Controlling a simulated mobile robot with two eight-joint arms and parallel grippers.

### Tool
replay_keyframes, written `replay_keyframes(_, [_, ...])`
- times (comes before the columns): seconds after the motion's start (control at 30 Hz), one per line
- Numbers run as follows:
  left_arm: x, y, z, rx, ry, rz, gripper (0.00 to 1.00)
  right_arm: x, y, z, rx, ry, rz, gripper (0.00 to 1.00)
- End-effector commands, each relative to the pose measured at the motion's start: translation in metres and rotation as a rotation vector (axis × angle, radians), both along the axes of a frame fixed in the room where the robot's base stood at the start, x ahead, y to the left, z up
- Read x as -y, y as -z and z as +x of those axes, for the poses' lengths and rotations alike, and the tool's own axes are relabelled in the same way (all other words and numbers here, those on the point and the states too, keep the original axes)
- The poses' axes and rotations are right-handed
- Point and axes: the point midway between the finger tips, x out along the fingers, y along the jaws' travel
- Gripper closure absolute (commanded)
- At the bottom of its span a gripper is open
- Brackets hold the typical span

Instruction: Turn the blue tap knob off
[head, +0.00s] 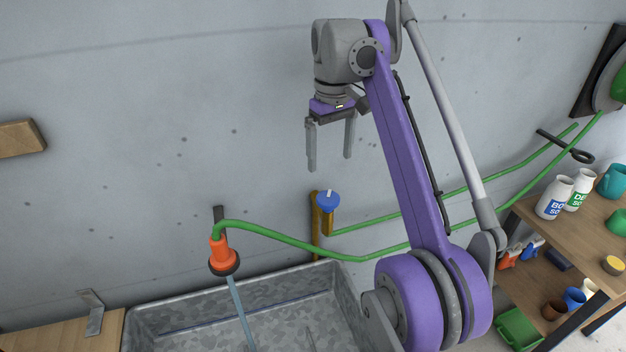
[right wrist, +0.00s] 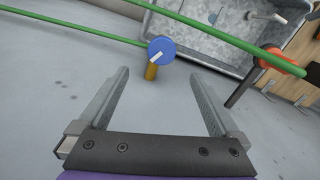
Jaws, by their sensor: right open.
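The blue tap knob (head: 328,202) sits on a brass tap against the grey wall, above the back edge of the metal sink. It has a white pointer mark on its face. My right gripper (head: 330,162) is open and empty, above the knob and apart from it. In the right wrist view the knob (right wrist: 161,51) lies ahead of the open fingers (right wrist: 165,88), a little left of the middle, with its white mark slanting. Water runs from the orange hose nozzle (head: 222,256) into the sink. My left gripper is not in view.
The metal sink (head: 160,312) lies below the tap. A green hose (head: 290,243) crosses in front of the wall. A wooden shelf unit (head: 546,232) with white bottles (head: 556,197) stands at the right. The wall around my gripper is clear.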

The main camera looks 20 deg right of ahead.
Motion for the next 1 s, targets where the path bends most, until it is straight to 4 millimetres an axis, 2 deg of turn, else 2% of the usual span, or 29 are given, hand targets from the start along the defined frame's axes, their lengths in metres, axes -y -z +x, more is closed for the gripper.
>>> replay_keyframes(0.17, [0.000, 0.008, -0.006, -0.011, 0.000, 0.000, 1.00, 0.001, 0.014, -0.001, -0.009, -0.001, 0.001, 0.01])
replay_keyframes(0.4, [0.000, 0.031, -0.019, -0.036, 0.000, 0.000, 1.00, 0.001, 0.061, -0.001, -0.009, -0.001, 0.001, 0.01])
replay_keyframes(0.6, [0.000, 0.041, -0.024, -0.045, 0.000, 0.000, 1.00, 0.000, 0.092, -0.001, -0.007, -0.001, 0.001, 0.01])
replay_keyframes(0.8, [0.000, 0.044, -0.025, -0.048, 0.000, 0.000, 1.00, 0.000, 0.107, -0.001, -0.005, -0.001, 0.001, 0.01])
replay_keyframes(1.0, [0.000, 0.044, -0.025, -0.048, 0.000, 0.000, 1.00, 0.000, 0.108, 0.000, -0.004, -0.001, 0.000, 0.01])
